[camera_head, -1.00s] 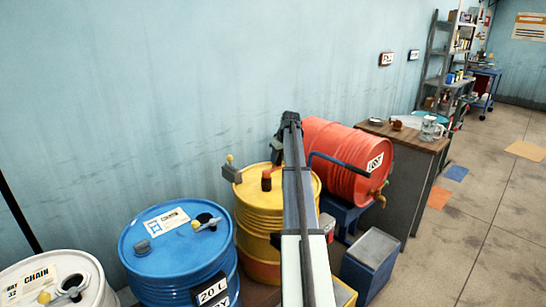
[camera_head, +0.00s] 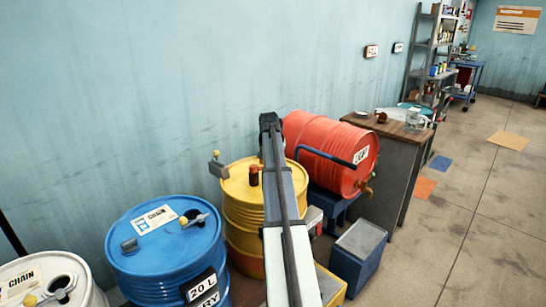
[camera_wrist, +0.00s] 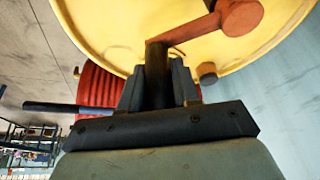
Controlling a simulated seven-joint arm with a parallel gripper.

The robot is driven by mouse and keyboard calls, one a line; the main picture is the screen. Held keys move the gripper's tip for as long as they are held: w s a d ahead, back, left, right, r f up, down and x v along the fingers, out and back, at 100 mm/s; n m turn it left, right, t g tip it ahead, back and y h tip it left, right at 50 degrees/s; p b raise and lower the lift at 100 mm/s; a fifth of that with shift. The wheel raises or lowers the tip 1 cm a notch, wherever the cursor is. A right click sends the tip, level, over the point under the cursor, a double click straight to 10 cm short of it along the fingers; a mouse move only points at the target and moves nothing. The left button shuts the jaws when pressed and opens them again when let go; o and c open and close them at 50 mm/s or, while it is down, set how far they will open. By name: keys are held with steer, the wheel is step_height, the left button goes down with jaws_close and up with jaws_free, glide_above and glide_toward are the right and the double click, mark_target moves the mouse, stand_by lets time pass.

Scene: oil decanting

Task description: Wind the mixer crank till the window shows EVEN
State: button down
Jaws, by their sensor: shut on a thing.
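The yellow drum (camera_head: 243,212) stands between a blue drum and a red drum. In the wrist view its yellow top (camera_wrist: 110,28) fills the upper part. A red-orange crank (camera_wrist: 243,14) sits on that top, its arm reaching left to a dark upright handle (camera_wrist: 157,62). My gripper (camera_wrist: 158,82) is shut on this handle, one finger on each side. In the head view a red upright piece (camera_head: 254,177) shows on the drum top; my arm hides the gripper and handle. A mixer window and its wording cannot be made out.
A grey box with a yellow knob (camera_head: 217,166) is at the yellow drum's left rim. The blue drum (camera_head: 165,255) is left; the red drum (camera_head: 325,150) lies on a blue stand at right. A blue-grey bin (camera_head: 358,258) stands in front. Floor at right is open.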

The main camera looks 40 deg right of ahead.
steer(key=shift+s+a+m+g, duration=0.25)
steer(key=shift+s+a+m, duration=0.45)
steer(key=shift+a, duration=0.2)
steer(key=shift+s+a+m+g, duration=0.25)
steer(key=shift+s+a+m, duration=0.45)
steer(key=shift+a, duration=0.2)
steer(key=shift+f, duration=0.1)
steer(key=c, duration=0.9)
jaws_free()
steer(key=shift+w, duration=0.1)
steer(key=v, duration=1.4)
steer(key=shift+a, duration=0.15)
steer(key=shift+f, duration=0.15)
